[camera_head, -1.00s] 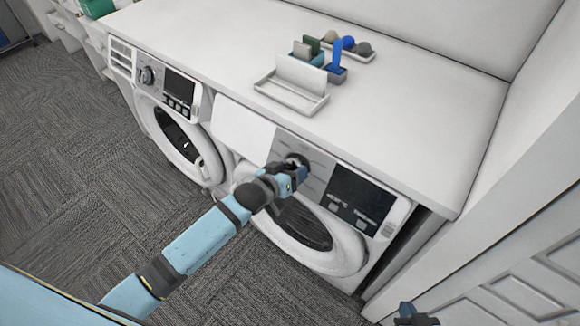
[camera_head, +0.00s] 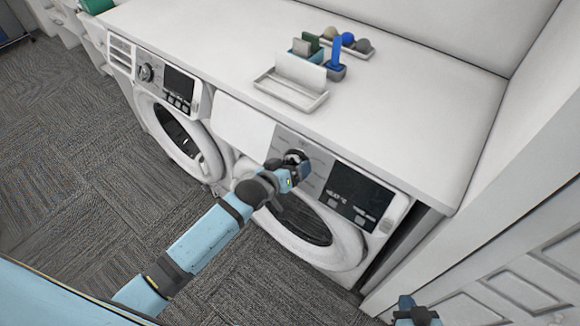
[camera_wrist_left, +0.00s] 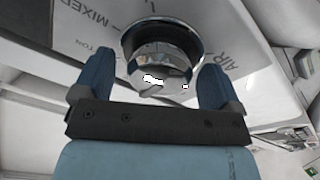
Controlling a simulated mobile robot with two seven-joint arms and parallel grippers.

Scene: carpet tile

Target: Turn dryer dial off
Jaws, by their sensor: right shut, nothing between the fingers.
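The machine on the right has a round silver dial (camera_head: 295,157) on its control panel (camera_head: 318,166). In the left wrist view the dial (camera_wrist_left: 162,62) sits in a dark ring, with printed labels such as MIXED and AIR around it. My left gripper (camera_head: 297,172) is at the dial and partly covers it in the head view. In the wrist view its two blue fingers (camera_wrist_left: 154,85) stand apart, one on each side of the dial, with a visible gap on both sides. My right gripper (camera_head: 412,308) is shut and empty at the bottom edge, away from the machine.
A second machine (camera_head: 172,125) with its own dial stands to the left. A white counter (camera_head: 420,120) covers both, holding a white tray (camera_head: 290,95) and small items. A white panelled door (camera_head: 520,270) is at the right. Carpet floor (camera_head: 80,170) lies open in front.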

